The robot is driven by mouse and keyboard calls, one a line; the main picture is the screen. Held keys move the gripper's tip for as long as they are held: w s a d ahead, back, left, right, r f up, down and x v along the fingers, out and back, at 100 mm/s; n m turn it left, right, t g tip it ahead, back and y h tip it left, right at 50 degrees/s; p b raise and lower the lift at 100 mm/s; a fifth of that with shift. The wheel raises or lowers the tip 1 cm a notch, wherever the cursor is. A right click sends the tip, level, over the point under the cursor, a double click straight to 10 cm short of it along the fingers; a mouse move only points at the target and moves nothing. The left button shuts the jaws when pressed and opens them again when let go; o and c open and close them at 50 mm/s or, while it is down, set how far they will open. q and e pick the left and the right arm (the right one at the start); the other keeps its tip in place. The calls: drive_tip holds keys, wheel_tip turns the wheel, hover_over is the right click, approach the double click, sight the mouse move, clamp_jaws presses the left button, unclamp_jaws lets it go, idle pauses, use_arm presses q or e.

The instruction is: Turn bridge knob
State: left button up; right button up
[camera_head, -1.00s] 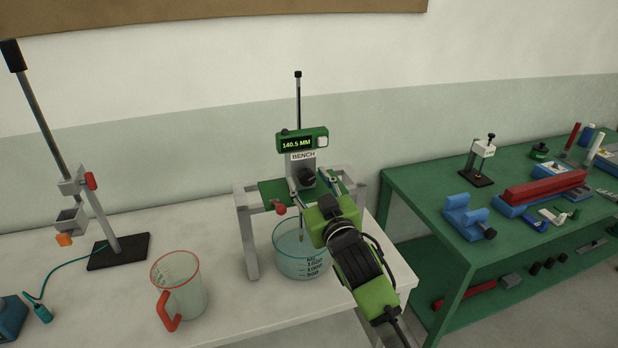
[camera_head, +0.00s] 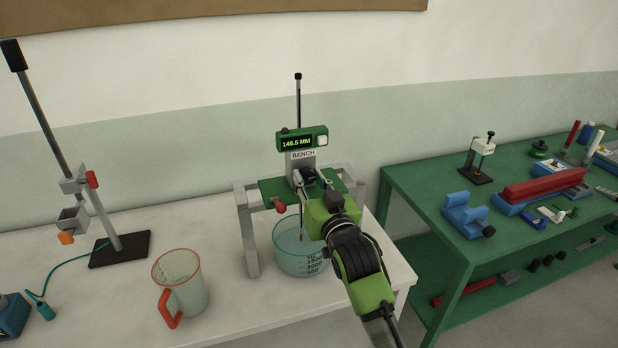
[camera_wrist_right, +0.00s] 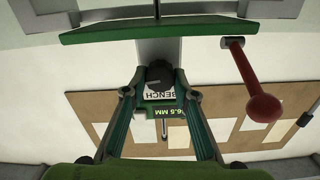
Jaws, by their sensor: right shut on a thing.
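The bench gauge has a green display (camera_head: 303,138) that reads 146.5 MM, and its lower part stands over a grey-legged bridge with a green plate (camera_head: 270,190). A black knob (camera_wrist_right: 158,74) sits on the front of the gauge's grey body, below the BENCH label. My right gripper (camera_head: 308,178) is shut on this black knob, with one finger on each side; the wrist view shows the fingertips (camera_wrist_right: 161,88) around it. In the head view the fingers partly hide the knob. My left gripper is not in view.
A red ball-ended handle (camera_wrist_right: 262,108) juts out close beside the gripper. A glass vessel (camera_head: 296,262) stands under the bridge. A red-handled jug (camera_head: 181,290) and a clamp stand (camera_head: 120,250) are to the left. A green bench (camera_head: 425,190) with tools stands right.

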drive_tip(key=shift+m, duration=0.6)
drive_tip(key=o, duration=1.1)
drive_tip(key=v, duration=1.2)
